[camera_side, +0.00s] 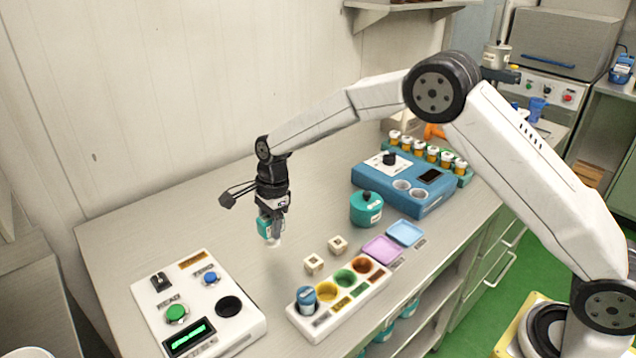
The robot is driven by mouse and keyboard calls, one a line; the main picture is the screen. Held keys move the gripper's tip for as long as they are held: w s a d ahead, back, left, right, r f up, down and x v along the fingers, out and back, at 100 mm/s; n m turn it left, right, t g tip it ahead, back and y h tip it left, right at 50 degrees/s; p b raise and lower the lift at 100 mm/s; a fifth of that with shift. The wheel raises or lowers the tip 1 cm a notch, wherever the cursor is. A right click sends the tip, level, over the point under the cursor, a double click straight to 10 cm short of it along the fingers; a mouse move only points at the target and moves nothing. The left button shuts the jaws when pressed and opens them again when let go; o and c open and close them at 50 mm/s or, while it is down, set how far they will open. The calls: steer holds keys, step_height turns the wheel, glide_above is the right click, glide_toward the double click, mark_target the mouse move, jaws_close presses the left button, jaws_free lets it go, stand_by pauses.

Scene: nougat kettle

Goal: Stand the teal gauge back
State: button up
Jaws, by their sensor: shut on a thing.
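My gripper (271,236) is shut on a small teal piece with a pale lower end, which I take to be the teal gauge (264,228). It hangs above the bench, behind the white panel and the white tray, apart from both. The fingers hide part of it. The white tray (318,334) has a row of wells; a blue-teal capped piece (306,298) stands in its left end well, and the yellow, green and orange wells look empty. The white panel (230,342) has a green button, a blue button, a lit display and a dark round hole.
A teal pot with a black knob (366,208), purple and blue pads (404,233), and a blue device (425,200) stand to the right. Several orange-banded vials (432,154) line the back. The bench left of my gripper is clear.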

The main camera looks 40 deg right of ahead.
steer(key=shift+f, duration=1.45)
steer(key=shift+f, duration=0.2)
steer(key=o, duration=1.1)
steer(key=shift+c, duration=0.2)
steer(key=shift+r, duration=0.1)
steer(key=r, duration=0.4)
steer(key=d+r, duration=0.1)
steer(key=r, duration=0.7)
steer(key=shift+d, duration=0.4)
